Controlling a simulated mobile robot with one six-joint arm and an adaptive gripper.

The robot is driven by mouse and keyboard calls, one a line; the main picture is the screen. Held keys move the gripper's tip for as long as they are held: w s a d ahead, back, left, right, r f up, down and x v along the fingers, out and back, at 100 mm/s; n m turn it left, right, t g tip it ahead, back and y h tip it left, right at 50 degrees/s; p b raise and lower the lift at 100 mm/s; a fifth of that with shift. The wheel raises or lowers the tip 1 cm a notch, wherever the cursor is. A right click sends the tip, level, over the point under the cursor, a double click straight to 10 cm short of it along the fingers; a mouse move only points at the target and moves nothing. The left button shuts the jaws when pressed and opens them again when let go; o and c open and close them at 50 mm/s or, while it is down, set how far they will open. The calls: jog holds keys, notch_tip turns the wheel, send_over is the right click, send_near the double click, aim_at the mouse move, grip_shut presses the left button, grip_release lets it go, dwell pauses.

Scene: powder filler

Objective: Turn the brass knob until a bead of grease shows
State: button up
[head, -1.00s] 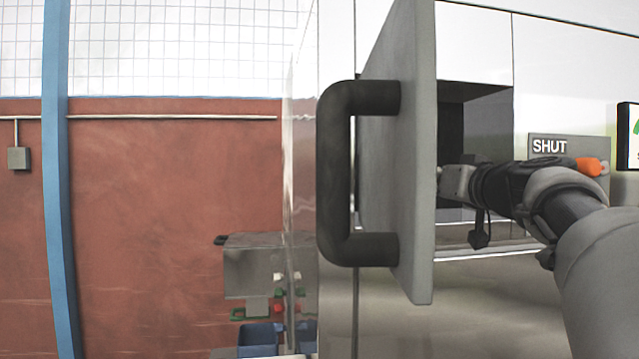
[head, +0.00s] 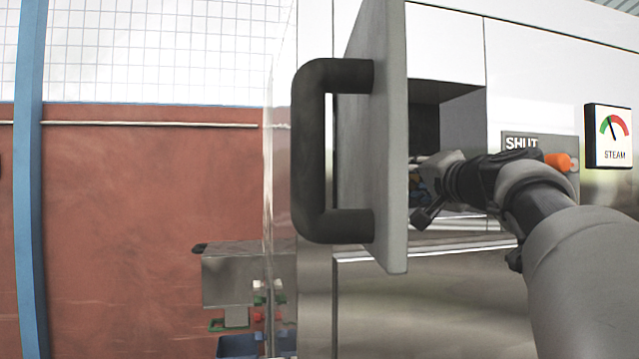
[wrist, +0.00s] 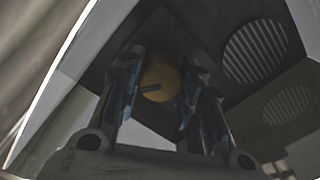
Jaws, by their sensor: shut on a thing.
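The brass knob (wrist: 162,82) shows in the wrist view as a round yellow disc with a dark mark across its face. My gripper (wrist: 165,92) has one finger on each side of the knob and is shut on it. In the head view my gripper (head: 425,180) reaches into the open compartment behind the grey door. The door hides the knob there. I see no bead of grease in either view.
The grey door (head: 393,140) stands open with a thick black handle (head: 308,150), close to the left of my gripper. A SHUT plate (head: 522,143) with an orange knob (head: 557,161) and a STEAM gauge (head: 608,136) are on the panel at right. Vent grilles (wrist: 255,50) are inside the compartment.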

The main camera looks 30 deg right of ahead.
jog(key=m, duration=0.4)
jog(key=shift+m, duration=0.4)
dwell(0.4)
jog(key=o, duration=1.1)
jog(key=shift+c, duration=0.2)
jog(key=v, duration=0.7)
jog(key=shift+s, duration=0.25)
jog(key=shift+a, duration=0.15)
